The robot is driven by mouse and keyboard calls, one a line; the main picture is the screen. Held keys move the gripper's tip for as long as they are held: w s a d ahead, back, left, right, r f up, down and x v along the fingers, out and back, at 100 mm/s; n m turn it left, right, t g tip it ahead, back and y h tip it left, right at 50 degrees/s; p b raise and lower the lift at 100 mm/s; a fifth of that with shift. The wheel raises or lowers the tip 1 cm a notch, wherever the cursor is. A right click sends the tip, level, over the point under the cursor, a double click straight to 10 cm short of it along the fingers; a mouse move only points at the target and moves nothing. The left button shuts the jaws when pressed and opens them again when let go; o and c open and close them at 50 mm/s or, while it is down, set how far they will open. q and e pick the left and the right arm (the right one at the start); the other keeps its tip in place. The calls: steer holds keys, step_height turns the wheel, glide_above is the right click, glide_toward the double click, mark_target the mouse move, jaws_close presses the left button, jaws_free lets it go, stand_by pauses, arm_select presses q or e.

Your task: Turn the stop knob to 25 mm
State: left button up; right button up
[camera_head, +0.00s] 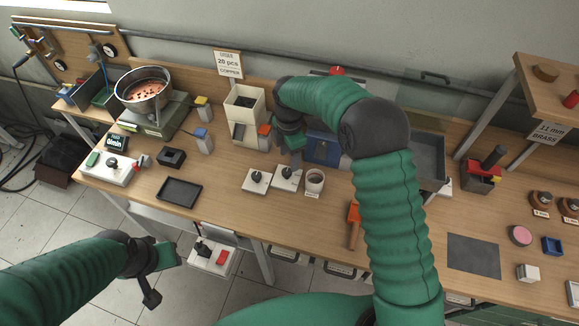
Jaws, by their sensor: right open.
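My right gripper (293,146) points down at the middle of the bench, open, just left of a blue machine (322,149) that my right arm partly covers. Below it are two white plates with dark knobs or levers, one on the right (287,178) and one on the left (257,181). A white control box (108,168) with a dark knob and a green button sits at the left end. I cannot tell which is the stop knob, and no 25 mm mark is readable. My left gripper (160,277) is open and empty in front of the bench.
A white box with a red switch (211,256) hangs below the front edge. A raised shelf stands right.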

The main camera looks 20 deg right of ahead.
mark_target(286, 171)
steer(key=f, duration=0.1)
steer(key=a+f, duration=0.1)
steer(key=f, duration=0.3)
steer(key=shift+w+a+f, duration=0.15)
steer(key=shift+a, duration=0.1)
steer(key=shift+s+a+f, duration=0.1)
steer(key=shift+s+f, duration=0.1)
steer(key=shift+f, duration=0.2)
steer(key=shift+d+f, duration=0.1)
steer(key=shift+d, duration=0.3)
steer(key=shift+w+d, duration=0.1)
steer(key=shift+d, duration=0.05)
steer(key=shift+c, duration=1.9)
arm_select(q)
steer(key=shift+w+a+r, duration=0.15)
steer(key=shift+a+r, duration=0.1)
steer(key=shift+a, duration=0.15)
arm_select(e)
steer(key=shift+a, duration=0.25)
jaws_close()
